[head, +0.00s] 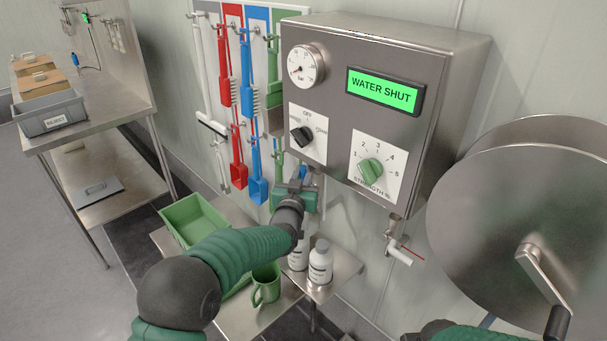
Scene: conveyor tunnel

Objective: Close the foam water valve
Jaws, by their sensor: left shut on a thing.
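The steel foam control box (371,110) hangs on the wall. Its green display (384,92) reads "WATER SHUT". My left gripper (302,179) is up under the box's lower left corner, shut on a small blue part (303,172) that looks like the water valve's handle. The gripper hides most of the valve, so its exact angle cannot be told. Part of my right arm shows at the bottom edge; its gripper is not in view.
The box carries a gauge (306,65), a black knob (302,135) and a green strength knob (371,170). White bottles (320,262) and a green mug (266,283) stand below my left gripper. A hose reel (520,230) is at right.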

